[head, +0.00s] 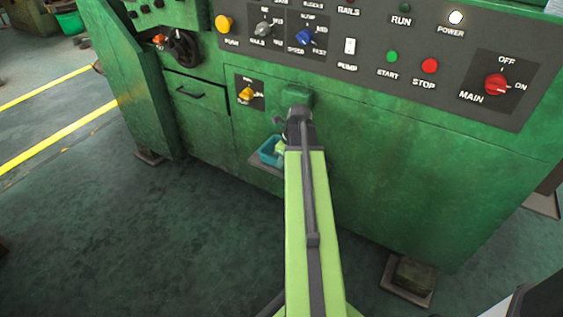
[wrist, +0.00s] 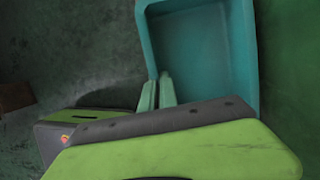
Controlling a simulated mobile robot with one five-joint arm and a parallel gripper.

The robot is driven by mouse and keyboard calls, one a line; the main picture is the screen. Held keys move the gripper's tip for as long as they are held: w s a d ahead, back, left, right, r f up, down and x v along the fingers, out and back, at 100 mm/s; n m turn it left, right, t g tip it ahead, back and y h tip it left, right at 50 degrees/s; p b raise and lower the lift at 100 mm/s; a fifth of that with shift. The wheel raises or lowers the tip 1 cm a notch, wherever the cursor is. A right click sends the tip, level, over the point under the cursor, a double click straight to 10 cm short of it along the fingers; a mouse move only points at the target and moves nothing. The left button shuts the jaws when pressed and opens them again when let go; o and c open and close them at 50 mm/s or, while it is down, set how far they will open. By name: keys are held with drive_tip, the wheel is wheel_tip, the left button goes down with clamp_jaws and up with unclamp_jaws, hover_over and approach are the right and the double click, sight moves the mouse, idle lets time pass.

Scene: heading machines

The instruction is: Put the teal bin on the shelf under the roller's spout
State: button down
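The teal bin (head: 268,152) is in the head view, low on the front of the green machine, partly hidden by my arm. It appears over a small grey-brown shelf (head: 256,164); I cannot tell whether it rests on it. The green spout (head: 297,96) sticks out of the panel above, partly covered by my arm. In the wrist view the bin (wrist: 195,50) is open and empty. My gripper (wrist: 157,84) has its two pale green fingers close together at the bin's near left corner, with its wall between them. In the head view my gripper is mostly hidden.
A control panel (head: 400,60) with knobs and buttons runs along the machine top. A drawer (head: 197,97) and yellow knob (head: 246,93) are left of the spout. The machine's foot (head: 408,280) stands at lower right. The dark floor (head: 130,230) at left is clear.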

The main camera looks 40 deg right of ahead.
drive_tip(key=shift+f+b, duration=0.3)
drive_tip(key=shift+f, duration=0.1)
drive_tip(key=c, duration=1.6)
unclamp_jaws()
drive_tip(key=shift+o, duration=0.2)
drive_tip(key=shift+r, duration=0.2)
drive_tip(key=p+v, duration=1.7)
drive_tip(key=shift+w+r, duration=0.1)
